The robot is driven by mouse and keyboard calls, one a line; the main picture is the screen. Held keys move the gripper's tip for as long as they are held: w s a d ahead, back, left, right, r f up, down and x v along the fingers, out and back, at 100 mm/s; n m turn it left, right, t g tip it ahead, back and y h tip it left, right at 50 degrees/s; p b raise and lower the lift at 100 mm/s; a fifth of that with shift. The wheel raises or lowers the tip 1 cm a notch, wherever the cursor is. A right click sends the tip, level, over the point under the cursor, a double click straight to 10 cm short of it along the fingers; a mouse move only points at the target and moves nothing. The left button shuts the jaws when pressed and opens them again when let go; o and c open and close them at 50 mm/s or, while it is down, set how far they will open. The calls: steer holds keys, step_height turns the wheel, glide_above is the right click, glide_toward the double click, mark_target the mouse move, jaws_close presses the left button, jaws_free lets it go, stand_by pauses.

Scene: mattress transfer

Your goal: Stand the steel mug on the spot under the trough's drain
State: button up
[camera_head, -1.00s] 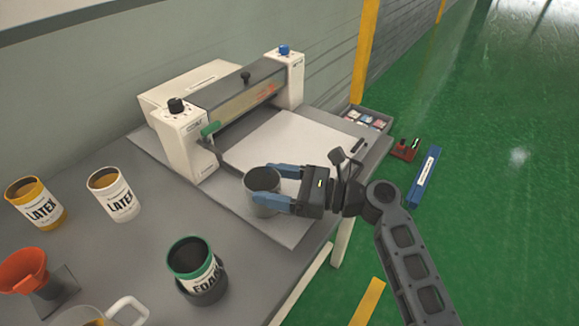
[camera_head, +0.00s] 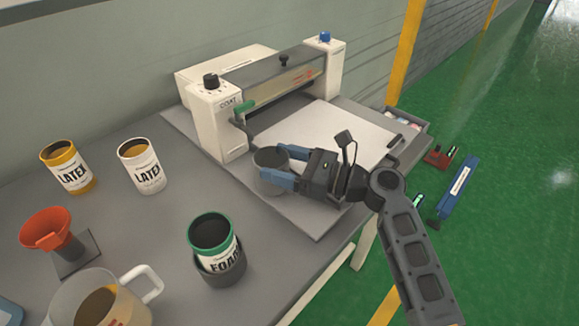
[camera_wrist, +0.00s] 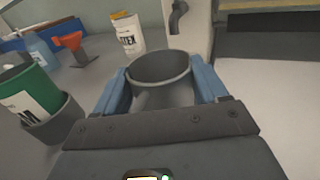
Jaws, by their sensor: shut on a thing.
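The grey steel mug (camera_head: 265,161) is upright between the blue fingers of my gripper (camera_head: 276,167), near the left end of the white coating machine. I cannot tell whether its base touches the board. In the wrist view the mug (camera_wrist: 160,92) sits open end up between both fingers of my gripper (camera_wrist: 162,84). A dark curved drain spout (camera_wrist: 177,17) comes down the machine's white end block, beyond the mug and slightly right. In the head view the spout (camera_head: 240,122) is below the green handle. The spot under it is not clearly visible.
The coating machine (camera_head: 221,135) stands behind the mug, with a pale sheet (camera_head: 325,135) to the right. A green-rimmed can (camera_head: 213,245) in a dark holder, two latex cans (camera_head: 141,165), an orange funnel (camera_head: 48,229) and a clear jug (camera_head: 108,300) stand left on the grey table (camera_head: 180,215).

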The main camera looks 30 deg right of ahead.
mark_target(264, 154)
steer(key=shift+w+a, duration=0.25)
steer(key=shift+w, duration=0.55)
steer(key=shift+w+a, duration=0.25)
steer(key=shift+w, duration=0.55)
steer(key=shift+w+a, duration=0.25)
steer(key=shift+w, duration=0.55)
steer(key=shift+f+b, duration=0.3)
steer(key=o, duration=1.2)
steer(key=shift+c, duration=0.2)
step_height(264, 154, up, 4)
steer(key=shift+r, duration=0.2)
steer(key=s+d+r, duration=0.5)
steer(key=d+r, duration=0.1)
steer(key=d, duration=0.4)
steer(key=shift+s+r, duration=0.25)
steer(key=shift+s, duration=0.15)
